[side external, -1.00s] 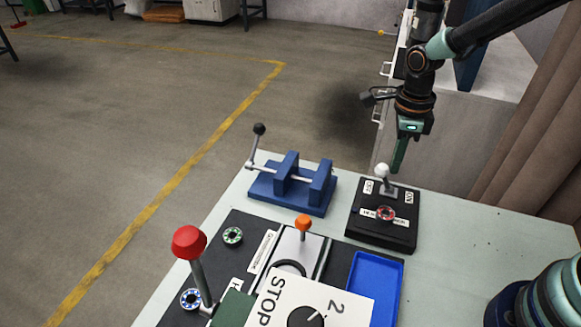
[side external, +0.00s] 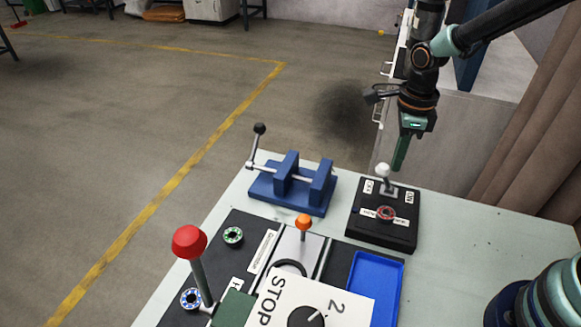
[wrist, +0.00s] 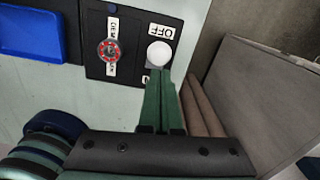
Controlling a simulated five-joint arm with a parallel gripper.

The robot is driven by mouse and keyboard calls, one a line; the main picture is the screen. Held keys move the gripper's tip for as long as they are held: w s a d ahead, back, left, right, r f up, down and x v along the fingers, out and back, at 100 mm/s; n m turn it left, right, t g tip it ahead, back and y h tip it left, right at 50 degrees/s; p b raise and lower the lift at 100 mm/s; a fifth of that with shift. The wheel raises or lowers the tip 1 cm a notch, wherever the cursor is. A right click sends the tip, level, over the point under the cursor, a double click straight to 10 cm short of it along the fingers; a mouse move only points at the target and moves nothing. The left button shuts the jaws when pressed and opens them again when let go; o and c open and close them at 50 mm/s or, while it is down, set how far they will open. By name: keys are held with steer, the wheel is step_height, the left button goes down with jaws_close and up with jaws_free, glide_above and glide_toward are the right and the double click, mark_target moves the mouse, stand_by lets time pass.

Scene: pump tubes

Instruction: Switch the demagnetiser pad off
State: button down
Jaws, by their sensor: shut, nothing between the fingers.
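The demagnetiser pad (side external: 372,232) is a black box near the table's far right edge. It carries a small lever with a white ball (side external: 382,170), set between an OFF label (side external: 369,187) and an ON label (side external: 409,198). The ball shows in the wrist view (wrist: 159,54) beside its OFF label (wrist: 161,31); the other label is partly covered by my fingers. I cannot tell for sure which way the lever leans. My gripper (side external: 398,169) is shut and empty, pointing down just right of the ball in the side view. It also shows in the wrist view (wrist: 158,76). Contact with the lever is not clear.
A red ring part (side external: 386,213) lies on the pad. A blue clamp fixture (side external: 292,190) stands to its left, a blue tray (side external: 360,290) in front. A red-knobbed lever (side external: 190,242) and an orange-knobbed lever (side external: 303,221) rise nearer. Right of the pad the table is clear.

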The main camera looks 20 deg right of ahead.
steer(key=s+d+r, duration=0.1)
steer(key=s+d, duration=0.1)
steer(key=d, duration=0.1)
step_height(320, 180, up, 7)
glide_above(381, 164)
steer(key=shift+w+a+r+g, duration=0.15)
steer(key=shift+w+g, duration=0.1)
steer(key=shift+g, duration=0.05)
steer(key=s+d+r+n+t, duration=0.3)
steer(key=s+n, duration=0.2)
steer(key=n, duration=0.7)
steer(key=s+d+r+n+t, duration=0.3)
steer(key=s+n, duration=0.3)
steer(key=n, duration=0.7)
steer(key=shift+d+r, duration=0.45)
steer(key=shift+r, duration=0.15)
